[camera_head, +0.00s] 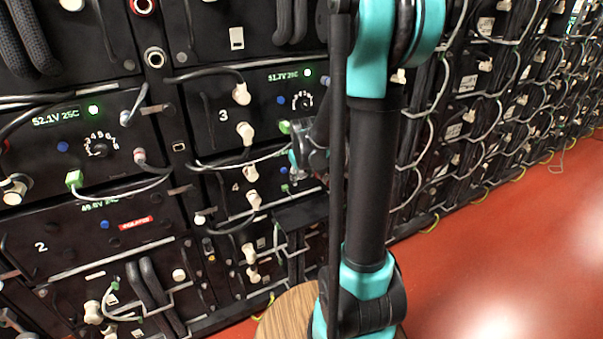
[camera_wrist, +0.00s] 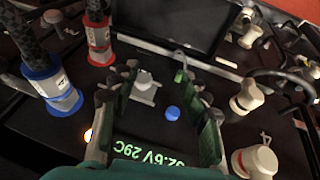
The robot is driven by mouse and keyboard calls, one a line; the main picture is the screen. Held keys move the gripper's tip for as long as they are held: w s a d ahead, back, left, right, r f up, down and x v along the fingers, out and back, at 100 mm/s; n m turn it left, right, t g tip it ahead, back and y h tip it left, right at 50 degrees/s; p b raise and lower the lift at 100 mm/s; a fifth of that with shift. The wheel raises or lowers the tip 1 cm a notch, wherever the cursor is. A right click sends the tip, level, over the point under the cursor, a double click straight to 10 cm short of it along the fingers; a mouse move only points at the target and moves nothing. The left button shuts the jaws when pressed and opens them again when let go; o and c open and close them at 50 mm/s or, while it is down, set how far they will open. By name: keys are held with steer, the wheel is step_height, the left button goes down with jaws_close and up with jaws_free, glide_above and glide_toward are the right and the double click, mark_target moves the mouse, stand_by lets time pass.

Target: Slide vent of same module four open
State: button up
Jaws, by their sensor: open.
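Module four (camera_head: 236,187) is a black panel marked "4" in the head view, partly hidden by my arm and gripper. In the wrist view, a panel with a green display (camera_wrist: 150,153) reading about 52.6V 29C, upside down, fills the middle. A small pale grey slide tab (camera_wrist: 144,87), which looks like the vent slider, stands out from it, with a blue button (camera_wrist: 172,112) beside it. My gripper (camera_wrist: 158,73) is open, its fingers on either side of the tab with gaps between. It also shows in the head view (camera_head: 303,152) at the panel front. Whether the vent is open I cannot tell.
Blue (camera_wrist: 57,95) and red (camera_wrist: 98,45) cable connectors stand close left of my gripper. Cream connectors (camera_wrist: 247,97) with cables stand on the right. A dark flat box (camera_wrist: 185,22) lies beyond the fingers. Red floor (camera_head: 490,255) is clear at the right.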

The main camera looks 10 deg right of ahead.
mark_target(302, 172)
steer(key=w, duration=0.3)
steer(key=w+d+f, duration=0.1)
steer(key=w, duration=0.1)
steer(key=shift+w, duration=0.15)
steer(key=shift+x, duration=0.9)
jaws_close()
